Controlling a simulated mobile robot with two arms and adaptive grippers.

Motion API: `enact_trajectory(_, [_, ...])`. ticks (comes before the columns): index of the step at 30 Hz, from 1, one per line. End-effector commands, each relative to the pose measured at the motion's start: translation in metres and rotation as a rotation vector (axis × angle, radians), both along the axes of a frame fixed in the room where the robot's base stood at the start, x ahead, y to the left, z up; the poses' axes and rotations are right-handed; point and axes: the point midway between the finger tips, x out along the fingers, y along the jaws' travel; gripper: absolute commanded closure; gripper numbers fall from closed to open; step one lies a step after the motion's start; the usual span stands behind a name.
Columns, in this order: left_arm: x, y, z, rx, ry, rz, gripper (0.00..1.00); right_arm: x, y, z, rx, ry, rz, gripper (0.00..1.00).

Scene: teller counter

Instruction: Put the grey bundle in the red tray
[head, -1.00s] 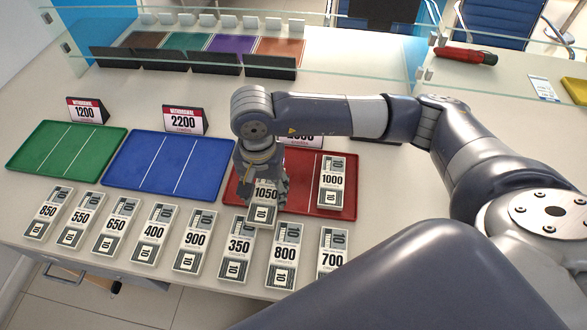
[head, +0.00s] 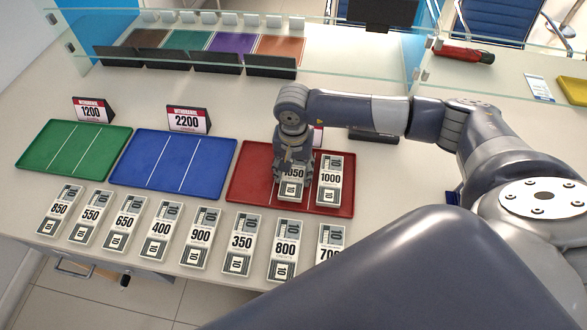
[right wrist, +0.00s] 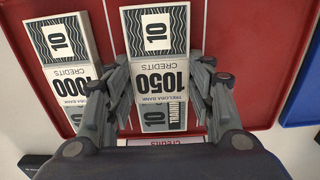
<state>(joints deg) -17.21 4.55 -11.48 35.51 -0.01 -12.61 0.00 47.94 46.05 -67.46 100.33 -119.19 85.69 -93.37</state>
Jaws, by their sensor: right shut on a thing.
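The grey bundle marked 1050 (head: 291,190) is in my right gripper (head: 292,170), whose fingers close on its two long sides. In the right wrist view the same bundle (right wrist: 158,75) sits between the fingers (right wrist: 165,95), over the red tray. The red tray (head: 250,182) is right of the blue tray. Another grey bundle marked 1000 (head: 330,180) lies in the tray just right of the held one. I cannot tell whether the held bundle touches the tray floor. My left gripper is not in view.
Several grey bundles, among them 350 (head: 242,242) and 800 (head: 286,248), lie in a row in front. The blue tray (head: 150,165) and green tray (head: 60,140) are empty. A sign marked 2200 (head: 188,121) stands behind the blue tray. A glass screen crosses the back.

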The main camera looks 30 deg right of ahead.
Motion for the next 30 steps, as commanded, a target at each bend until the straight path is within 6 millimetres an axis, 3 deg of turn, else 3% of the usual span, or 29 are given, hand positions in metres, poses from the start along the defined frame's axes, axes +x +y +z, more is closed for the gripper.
enact_trajectory(6, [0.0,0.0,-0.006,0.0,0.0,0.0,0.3,0.0,0.0,-0.004,-0.001,-0.001,-0.001,0.75])
enact_trajectory(7, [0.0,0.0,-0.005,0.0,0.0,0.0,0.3,0.0,0.0,-0.004,0.0,0.0,-0.001,0.48])
enact_trajectory(9, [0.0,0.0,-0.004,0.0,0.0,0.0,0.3,0.0,0.0,-0.003,0.0,0.0,-0.001,0.32])
enact_trajectory(10, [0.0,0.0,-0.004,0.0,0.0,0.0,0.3,0.0,0.0,-0.003,0.0,0.0,-0.001,0.3])
enact_trajectory(23, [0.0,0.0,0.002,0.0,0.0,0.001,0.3,0.0,0.0,0.002,0.0,0.0,-0.001,0.3])
enact_trajectory(26, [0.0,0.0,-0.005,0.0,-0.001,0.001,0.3,0.002,0.0,0.013,0.0,-0.005,-0.001,0.3])
enact_trajectory(30, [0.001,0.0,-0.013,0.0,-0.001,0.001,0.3,0.002,0.0,0.043,0.0,-0.007,0.0,0.3])
